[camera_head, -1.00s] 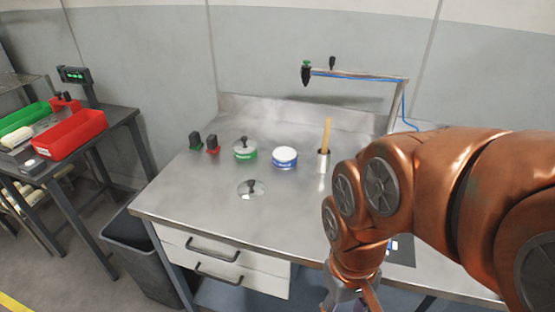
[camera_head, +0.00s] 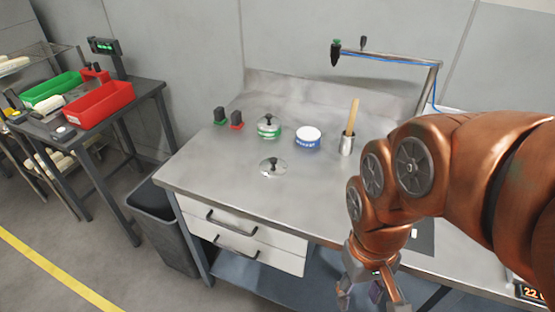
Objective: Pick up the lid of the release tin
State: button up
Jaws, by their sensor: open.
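A tin with a green band (camera_head: 269,130) stands on the steel bench, with a dark-knobbed lid (camera_head: 269,119) on top. A tin with a blue band (camera_head: 308,141) stands to its right, its top white and without a knob. A loose round shiny lid with a dark knob (camera_head: 274,168) lies on the bench in front of them. I cannot read the tins' labels, so which is the release tin is unclear. My gripper (camera_head: 373,303) is open and empty at the bottom of the picture, low in front of the bench, well right of the tins and the loose lid.
A metal cup with a wooden-handled tool (camera_head: 347,144) stands right of the blue tin. Green and red dark-topped blocks (camera_head: 228,118) stand left. A pipe frame (camera_head: 395,56) rises behind. Drawers (camera_head: 240,235) and a bin (camera_head: 162,228) are below. The bench's front left is clear.

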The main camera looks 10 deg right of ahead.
aim_at(273, 168)
jog(key=u, duration=0.05)
jog(key=k, duration=0.5)
jog(key=i, duration=0.65)
jog(key=u, duration=0.95)
jog(key=i, duration=0.4)
jog(key=u, duration=0.35)
